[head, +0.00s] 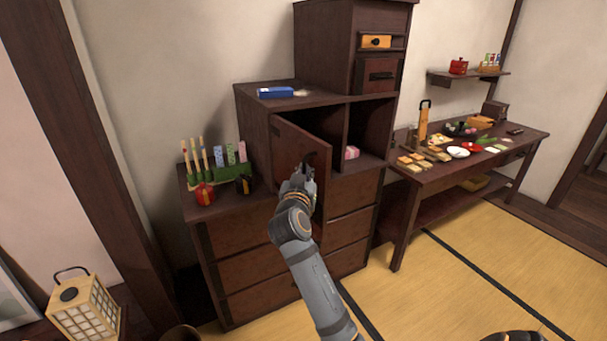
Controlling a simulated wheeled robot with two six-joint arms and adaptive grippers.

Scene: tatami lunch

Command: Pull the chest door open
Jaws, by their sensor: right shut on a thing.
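The dark wooden chest (360,199) stands in the middle of the head view. Its door (289,148) is swung partly open, hinged on its left side, with the dark compartment showing behind it. My right gripper (305,169) is at the free right edge of the door, shut on the dark door handle (309,159). The gripper hides part of the handle and the fingertips are small in the view. My left gripper is not in view.
A blue box (275,92) lies on top. Bamboo decorations (236,172) and a red ornament (204,194) stand at left. A table (456,166) with food stands at right. The tatami floor (455,275) in front is clear.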

